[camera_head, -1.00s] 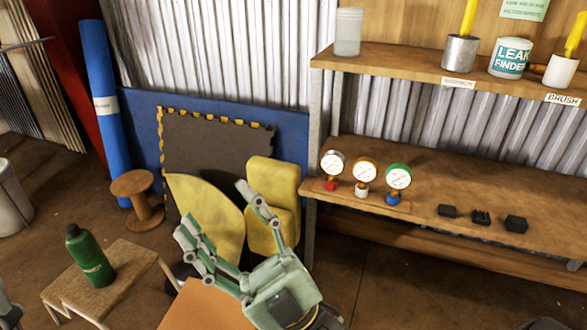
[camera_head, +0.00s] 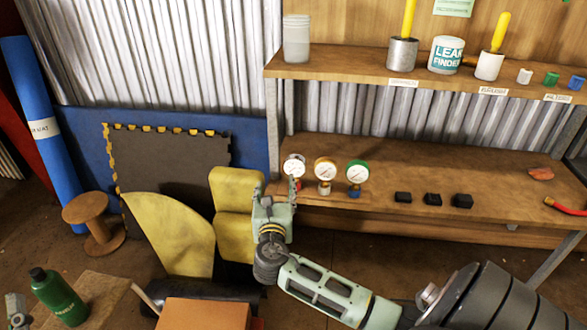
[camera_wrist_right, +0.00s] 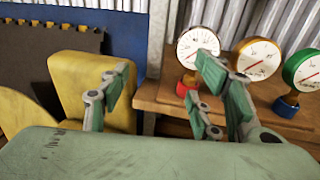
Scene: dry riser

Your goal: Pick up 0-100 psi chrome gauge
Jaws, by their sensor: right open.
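The chrome-rimmed gauge (camera_head: 293,167) with a white dial and red base stands at the left end of a row of gauges on the lower shelf. It also shows in the right wrist view (camera_wrist_right: 195,43), just beyond the right-hand finger, which covers part of it. My right gripper (camera_head: 274,191) is open and empty at the shelf's left front corner, its fingers (camera_wrist_right: 160,85) apart. The gauge is not between them. A small pale-green part at the lower left edge looks like my left gripper (camera_head: 15,306); its jaws are unclear.
A brass-rimmed gauge (camera_head: 325,170) and a green-rimmed gauge (camera_head: 357,173) stand to the right. Several black blocks (camera_head: 433,198) lie further along the shelf (camera_head: 480,180). A metal post (camera_head: 272,125) rises at the shelf's left end. Yellow cushions (camera_head: 235,190) stand left of the gripper.

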